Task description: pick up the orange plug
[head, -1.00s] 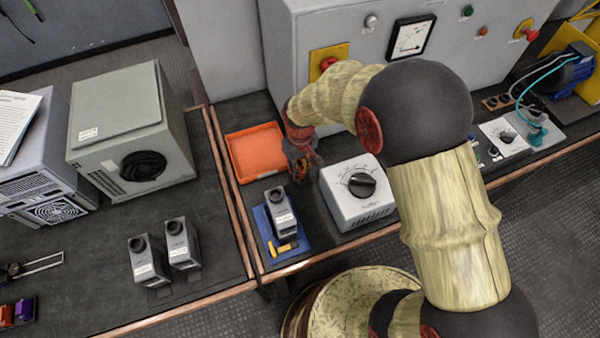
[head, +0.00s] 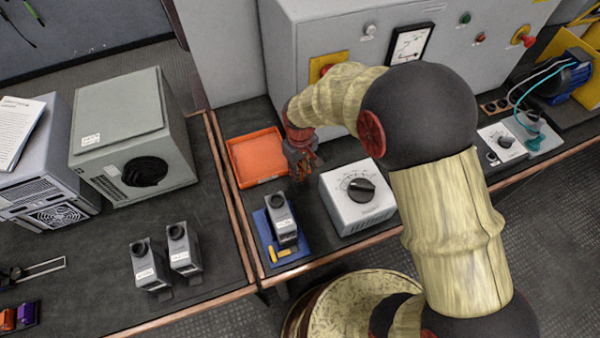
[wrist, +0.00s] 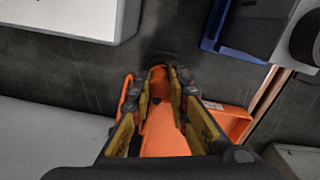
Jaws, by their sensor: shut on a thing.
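In the wrist view my gripper (wrist: 160,85) is shut on an orange, rounded piece, the orange plug (wrist: 158,74). Its end sticks out between the fingertips, and the fingers hide its sides. The orange tray (wrist: 232,122) lies below and behind the fingers in that view. In the head view my gripper (head: 303,170) points down just right of the orange tray (head: 258,155), above the dark bench top. The plug cannot be made out clearly there.
A grey box with a black dial (head: 352,198) stands right of my gripper. A grey block on a blue base (head: 284,222) is in front of it. The large grey cabinet (head: 310,50) rises behind. Two small grey blocks (head: 165,262) stand on the left bench.

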